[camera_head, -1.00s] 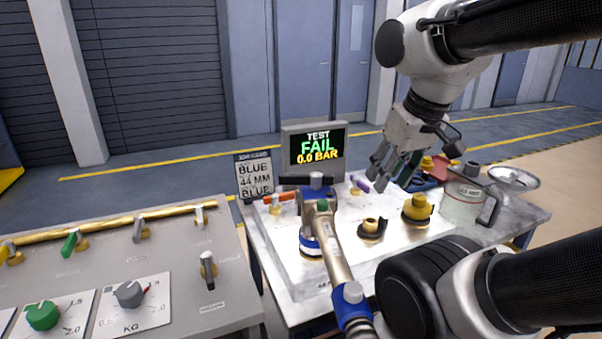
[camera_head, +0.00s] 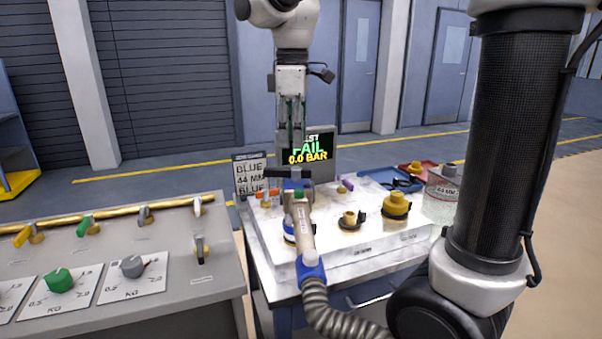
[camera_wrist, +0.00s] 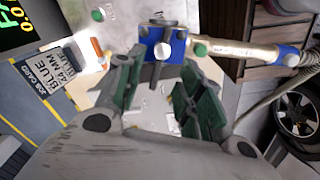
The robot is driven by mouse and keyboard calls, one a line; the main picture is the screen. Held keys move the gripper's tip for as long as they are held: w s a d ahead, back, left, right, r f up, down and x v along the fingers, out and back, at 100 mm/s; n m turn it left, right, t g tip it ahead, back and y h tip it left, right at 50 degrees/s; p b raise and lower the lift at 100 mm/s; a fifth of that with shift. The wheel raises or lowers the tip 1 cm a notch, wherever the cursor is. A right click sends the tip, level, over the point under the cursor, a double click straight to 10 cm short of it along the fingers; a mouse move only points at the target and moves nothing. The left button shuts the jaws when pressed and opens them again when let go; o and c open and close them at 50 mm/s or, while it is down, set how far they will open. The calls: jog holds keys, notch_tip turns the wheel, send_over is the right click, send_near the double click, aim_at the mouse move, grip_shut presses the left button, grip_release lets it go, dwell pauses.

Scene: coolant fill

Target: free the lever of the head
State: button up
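The head (camera_head: 297,186), with blue and grey parts, sits at the back left of the pale top on the bench. A black lever (camera_head: 288,174) lies level across its top. A beige handle (camera_head: 304,222) runs from it towards me. My gripper (camera_head: 291,143) points down just above the head and lever, with its fingers apart. In the wrist view the green-padded fingers (camera_wrist: 160,95) are open and empty, and the blue head (camera_wrist: 162,45) lies beyond them. A short dark bar (camera_wrist: 158,73) shows between the fingers; I cannot tell if it is the lever. No contact is visible.
The test screen (camera_head: 310,147) reads FAIL, 0.0 BAR, partly behind my gripper. The job card (camera_head: 250,174) stands left of it. Yellow cap (camera_head: 396,205) and jug (camera_head: 441,190) stand right. A grey hose (camera_head: 330,308) hangs in front. A valve panel (camera_head: 120,270) is left.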

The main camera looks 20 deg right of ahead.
aim_at(290, 168)
jog(key=shift+w+a+f, duration=0.1)
jog(key=shift+a+f, duration=0.05)
jog(key=shift+a, duration=0.2)
jog(key=shift+f, duration=0.4)
notch_tip(290, 168, down, 7)
jog(key=shift+r, duration=0.1)
grip_shut()
